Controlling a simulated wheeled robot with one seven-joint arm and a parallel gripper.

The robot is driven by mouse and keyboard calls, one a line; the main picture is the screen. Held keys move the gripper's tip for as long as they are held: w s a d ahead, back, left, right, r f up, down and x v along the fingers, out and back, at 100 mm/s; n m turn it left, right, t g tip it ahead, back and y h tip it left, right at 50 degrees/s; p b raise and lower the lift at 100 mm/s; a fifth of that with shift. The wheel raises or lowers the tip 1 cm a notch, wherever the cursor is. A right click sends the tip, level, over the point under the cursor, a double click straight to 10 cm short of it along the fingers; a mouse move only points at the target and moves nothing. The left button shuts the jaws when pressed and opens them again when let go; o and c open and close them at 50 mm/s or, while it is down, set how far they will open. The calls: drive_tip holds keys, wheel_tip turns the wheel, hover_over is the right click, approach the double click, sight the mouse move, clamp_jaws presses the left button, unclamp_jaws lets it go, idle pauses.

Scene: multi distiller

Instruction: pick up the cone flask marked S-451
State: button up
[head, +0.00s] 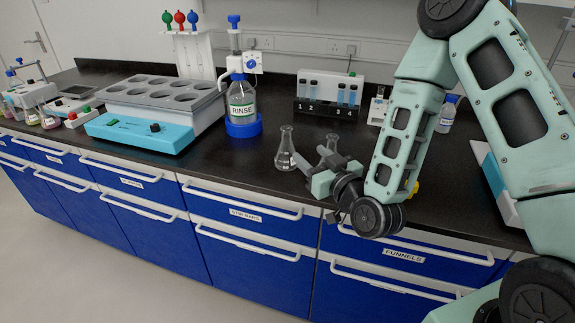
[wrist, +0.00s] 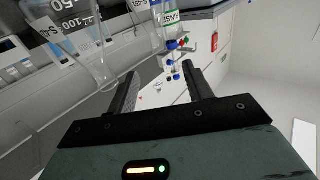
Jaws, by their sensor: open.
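Two clear glass cone flasks stand on the black bench in the head view. One flask (head: 285,150) is just left of my gripper (head: 312,160), and the other flask (head: 332,143) is behind it, partly hidden. In the wrist view, large clear glass with graduations and a tag starting "S-4" (wrist: 48,30) fills the upper left. A second "S-4" tag (wrist: 137,5) is cut off at the top edge. I cannot read either tag in full or tell which flask is S-451. My gripper is open, its fingers (wrist: 160,88) apart with no flask between them.
The rinse bottle (head: 242,105) stands in a blue base left of the flasks. A vial rack (head: 330,108) is behind them. A blue-fronted bath with round wells (head: 150,112) is further left. Bare bench lies between the rinse bottle and the flasks.

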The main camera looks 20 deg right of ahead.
drive_tip(key=p, duration=0.1)
approach(284, 128)
drive_tip(key=x, duration=0.4)
drive_tip(key=shift+w+a+f, duration=0.2)
drive_tip(key=shift+w, duration=0.15)
drive_tip(key=shift+p+x, duration=1.05)
drive_tip(key=shift+x, duration=1.9)
drive_tip(key=shift+d+r, duration=0.1)
drive_tip(key=shift+d, duration=0.1)
clamp_jaws()
